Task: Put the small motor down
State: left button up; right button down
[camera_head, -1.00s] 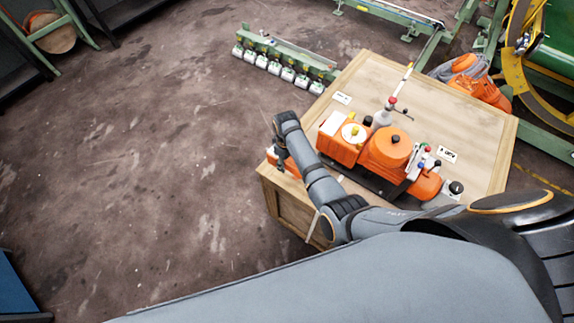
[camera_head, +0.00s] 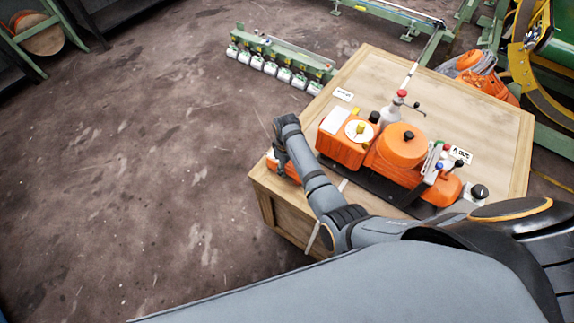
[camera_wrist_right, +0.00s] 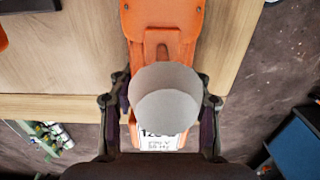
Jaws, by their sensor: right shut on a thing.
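The small motor is an orange body (camera_wrist_right: 165,40) with a round grey cylinder (camera_wrist_right: 168,100) and a white label (camera_wrist_right: 158,143) in the right wrist view. My right gripper (camera_wrist_right: 161,112) has one finger on each side of it and is shut on it. In the head view, part of the orange motor (camera_head: 291,170) shows beside my right wrist at the left edge of the wooden crate top. Whether it touches the wood I cannot tell. My left gripper is not in view.
A large orange machine (camera_head: 402,146) with a white-disc unit (camera_head: 359,131) and levers (camera_head: 437,157) sits on the wooden crate (camera_head: 385,72). Bare wood lies behind it. A green rail with several white-ended units (camera_head: 284,58) stands on the floor behind left.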

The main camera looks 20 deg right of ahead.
jog(key=shift+a+r, duration=0.15)
jog(key=shift+r, duration=0.1)
jog(key=shift+f, duration=0.15)
jog(key=c, duration=0.9)
grip_release()
jog(key=shift+s+f, duration=0.1)
jog(key=shift+s, duration=0.05)
jog(key=shift+c, duration=0.2)
jog(key=o, duration=0.3)
notch_tip(320, 180, up, 13)
jog(key=p, duration=1.4)
jog(key=shift+f, duration=0.3)
